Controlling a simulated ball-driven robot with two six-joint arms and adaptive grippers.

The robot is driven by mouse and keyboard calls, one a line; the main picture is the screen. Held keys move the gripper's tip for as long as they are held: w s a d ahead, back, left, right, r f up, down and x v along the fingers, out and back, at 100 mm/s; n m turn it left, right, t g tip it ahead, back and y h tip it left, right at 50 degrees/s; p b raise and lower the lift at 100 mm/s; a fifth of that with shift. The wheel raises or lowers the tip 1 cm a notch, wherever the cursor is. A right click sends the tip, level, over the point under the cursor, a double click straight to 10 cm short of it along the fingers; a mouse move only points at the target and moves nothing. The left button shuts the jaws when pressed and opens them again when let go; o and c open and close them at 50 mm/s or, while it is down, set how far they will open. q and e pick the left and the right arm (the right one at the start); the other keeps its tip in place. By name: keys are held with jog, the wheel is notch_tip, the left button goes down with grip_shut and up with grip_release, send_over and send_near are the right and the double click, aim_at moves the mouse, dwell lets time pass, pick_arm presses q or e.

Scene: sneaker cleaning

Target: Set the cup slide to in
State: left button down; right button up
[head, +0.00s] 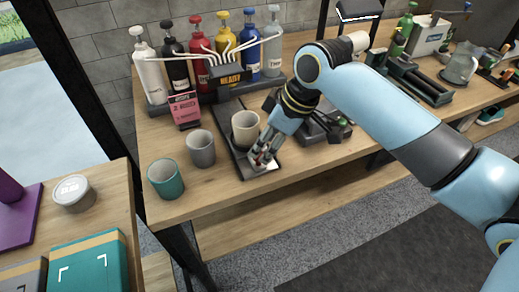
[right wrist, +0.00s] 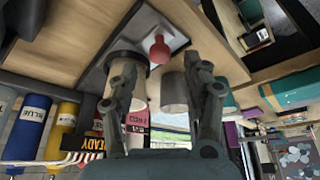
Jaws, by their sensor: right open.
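The cup slide (head: 228,106) is a dark narrow track running from under the READY box towards the table's front edge. A cream cup (head: 245,128) stands upright on it. A pale plate with a red knob (right wrist: 160,47) is at the slide's near end in the right wrist view. My right gripper (head: 262,160) is low over that near end, just in front of the cup. In the right wrist view its fingers (right wrist: 163,78) are apart, with the red knob showing beyond the gap between them; I cannot tell whether they touch it. My left gripper is not in view.
A grey cup (head: 201,149) and a teal cup (head: 166,180) stand left of the slide. Several colored bottles (head: 205,55) line the back behind the READY box (head: 229,80). A pink card (head: 184,108) stands beside it. Dark equipment (head: 318,125) is close on the right.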

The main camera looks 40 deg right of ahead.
aim_at(261, 155)
jog(key=shift+x, duration=2.05)
grip_shut()
